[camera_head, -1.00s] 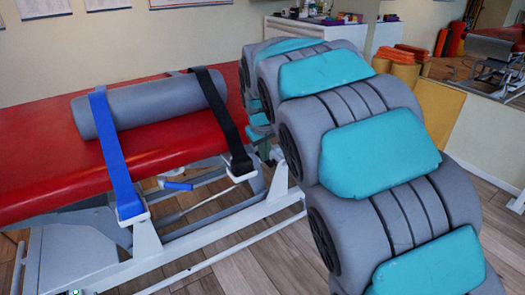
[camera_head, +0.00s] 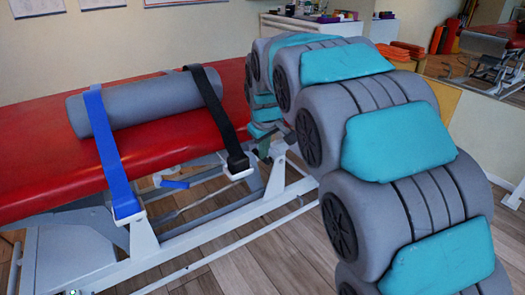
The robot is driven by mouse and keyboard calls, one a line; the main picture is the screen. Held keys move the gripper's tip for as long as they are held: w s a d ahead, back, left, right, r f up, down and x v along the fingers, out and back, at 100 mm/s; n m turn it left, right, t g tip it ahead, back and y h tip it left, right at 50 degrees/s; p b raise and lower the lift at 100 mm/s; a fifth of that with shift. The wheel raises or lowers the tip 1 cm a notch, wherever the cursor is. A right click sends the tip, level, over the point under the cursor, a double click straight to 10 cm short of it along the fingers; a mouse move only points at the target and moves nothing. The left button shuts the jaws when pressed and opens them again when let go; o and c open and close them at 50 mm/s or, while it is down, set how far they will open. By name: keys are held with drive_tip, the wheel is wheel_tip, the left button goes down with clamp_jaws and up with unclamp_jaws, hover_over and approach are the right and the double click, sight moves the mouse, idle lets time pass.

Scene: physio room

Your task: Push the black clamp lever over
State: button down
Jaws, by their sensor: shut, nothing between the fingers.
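A black strap (camera_head: 213,95) runs over a grey roll (camera_head: 150,104) on the red treatment table and down to a white fitting (camera_head: 240,174) at the table's near edge. A small black piece (camera_head: 237,162) sits on that fitting; at this size I cannot tell its lever shape or its angle. A blue strap (camera_head: 112,150) runs beside it to a second white fitting (camera_head: 130,216). My grey and teal arm curves from the lower right to behind the black strap's end. I cannot make out my gripper's fingers; the far end of the arm is small and partly hidden.
The red table (camera_head: 35,155) stands on a white metal frame (camera_head: 145,245) with bars below the straps. A blue handle (camera_head: 175,183) shows under the table edge. A white cabinet (camera_head: 335,28) stands at the back. Wooden floor (camera_head: 285,262) is clear in front.

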drive_tip(key=shift+d+n, duration=0.15)
drive_tip(key=shift+n, duration=0.15)
drive_tip(key=w+d+n, duration=0.1)
drive_tip(key=n, duration=0.1)
drive_tip(key=w+d+n+y, duration=0.1)
drive_tip(key=n, duration=0.1)
drive_tip(key=w+d+n+g+y, duration=0.1)
drive_tip(key=n, duration=0.2)
drive_tip(key=shift+w+f, duration=0.1)
drive_tip(key=shift+w, duration=0.05)
drive_tip(key=shift+a, duration=0.25)
drive_tip(key=shift+s+a, duration=0.3)
drive_tip(key=shift+a, duration=0.3)
